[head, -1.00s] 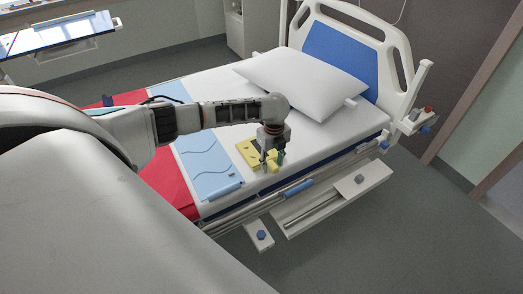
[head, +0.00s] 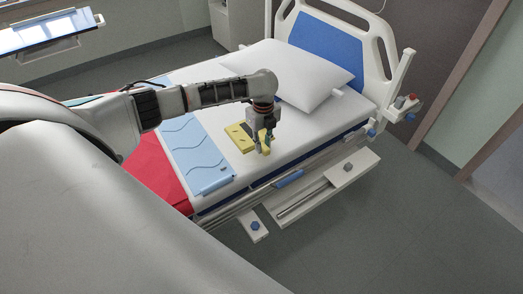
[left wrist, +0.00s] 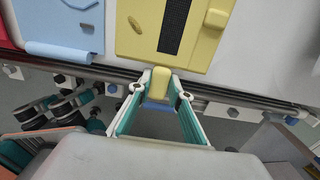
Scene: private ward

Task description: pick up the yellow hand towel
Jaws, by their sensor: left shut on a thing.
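The yellow hand towel (head: 240,138) is a flat yellow rectangle with dark marks, near the bed's front edge. In the left wrist view the towel (left wrist: 134,43) fills the top middle, with a black strip and raised yellow tabs. My left gripper (head: 264,146) points down at its right side. In the left wrist view the left gripper's fingers (left wrist: 160,92) are closed on a rounded yellow tab that meets the towel's near edge. I cannot tell whether the towel is clear of the mattress. My right gripper is not in view.
A blue wavy-lined cloth (head: 198,160) lies left of the towel, beside a red cover (head: 155,170). A white pillow (head: 295,75) lies toward the headboard (head: 325,50). Bed rails (head: 270,192) run along the front edge. The floor (head: 370,235) at right is clear.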

